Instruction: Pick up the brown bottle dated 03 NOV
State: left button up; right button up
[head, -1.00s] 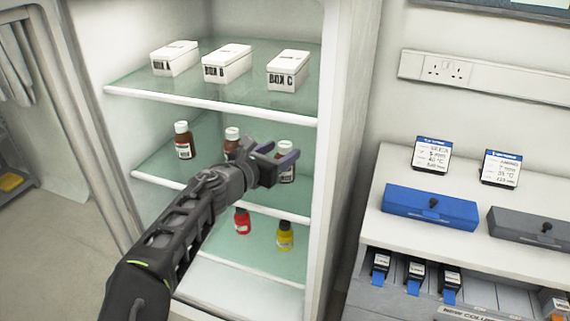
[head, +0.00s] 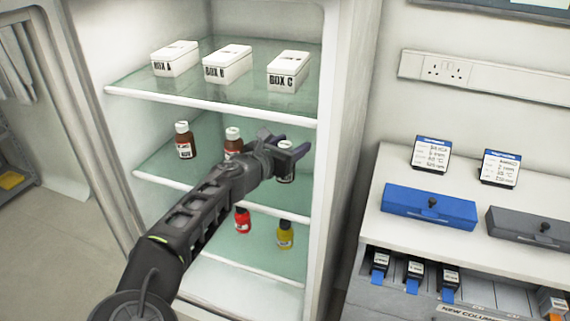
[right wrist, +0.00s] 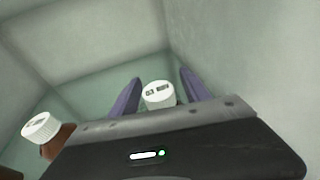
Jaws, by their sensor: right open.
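Three brown bottles with white caps stand on the middle fridge shelf: a left one (head: 184,141), a middle one (head: 232,145) and a right one (head: 287,175). Their label dates are too small to read surely. My right gripper (head: 288,144) is open at the right bottle, its fingers hiding much of that bottle's top in the head view. In the right wrist view, the right bottle's white cap (right wrist: 158,95) shows between the two open fingers (right wrist: 160,80), and another bottle's cap (right wrist: 41,128) lies to the left. My left gripper is not in view.
White boxes A (head: 175,58), B (head: 227,63) and C (head: 288,70) sit on the shelf above. Red (head: 242,221) and yellow (head: 285,235) bottles stand below. The fridge's right wall (head: 338,150) is close to my gripper.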

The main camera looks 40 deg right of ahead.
jog(key=shift+c, duration=0.2)
jog(key=shift+f, duration=0.1)
grip_shut()
dwell(0.4)
